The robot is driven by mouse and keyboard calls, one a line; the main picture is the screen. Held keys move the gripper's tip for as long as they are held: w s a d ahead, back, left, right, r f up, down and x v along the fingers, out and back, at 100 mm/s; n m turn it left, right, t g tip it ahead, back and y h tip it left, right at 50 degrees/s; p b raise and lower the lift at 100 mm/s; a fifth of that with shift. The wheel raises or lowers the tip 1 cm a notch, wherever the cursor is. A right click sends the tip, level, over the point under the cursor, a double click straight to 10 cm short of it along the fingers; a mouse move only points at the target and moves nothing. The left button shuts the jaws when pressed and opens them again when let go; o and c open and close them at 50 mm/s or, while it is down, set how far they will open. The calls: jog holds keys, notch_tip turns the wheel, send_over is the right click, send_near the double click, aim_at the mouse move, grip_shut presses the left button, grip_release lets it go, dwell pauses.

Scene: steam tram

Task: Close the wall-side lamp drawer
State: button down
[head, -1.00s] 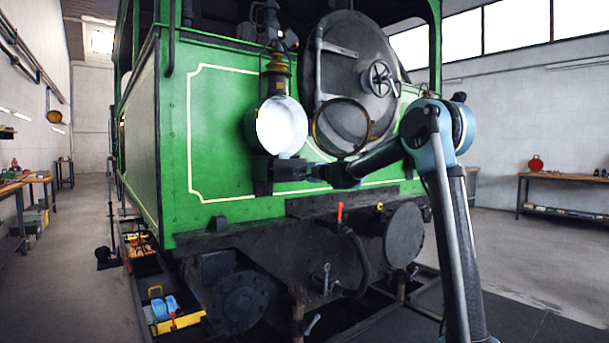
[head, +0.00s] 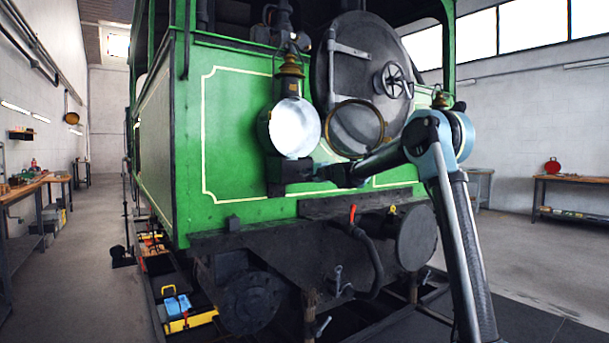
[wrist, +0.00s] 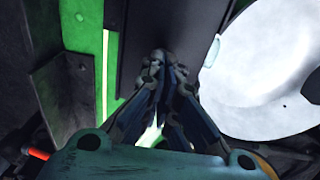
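The left lamp (head: 294,127), on the wall side of the green tram front, has a pale reflector and a brass cap. Its round glass door (head: 355,127) stands swung open to the right. A dark box-like drawer (head: 288,175) sits under the lamp; how far it stands out is hard to tell. My gripper (head: 318,172) is just right of the drawer, at its height. In the wrist view the fingers of my gripper (wrist: 163,68) are together and empty, close against a dark flat panel; contact is unclear. The pale reflector (wrist: 270,70) shows at right.
The round smokebox door (head: 365,65) with its handwheel is right of the lamp. The buffer beam (head: 290,235) with a hose and a round buffer (head: 416,236) lies below. A toolbox (head: 180,310) stands at lower left. Floor is open at right.

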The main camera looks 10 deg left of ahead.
jog(key=s+d+f+n+g, duration=0.1)
jog(key=s+d+n+g, duration=0.15)
jog(key=s+d, duration=1.35)
jog(key=s+d+f+n+g+h, duration=0.3)
jog(key=s+d+f+h, duration=0.3)
jog(key=s+d+f, duration=1.2)
jog(key=s+d+f+n+g+h, duration=0.3)
jog(key=s+d+f+h, duration=0.3)
jog(key=s+d+f, duration=1.3)
jog(key=s+g, duration=0.1)
jog(key=s, duration=0.6)
jog(key=shift+s+d+f+h, duration=0.25)
jog(key=shift+f+h, duration=0.15)
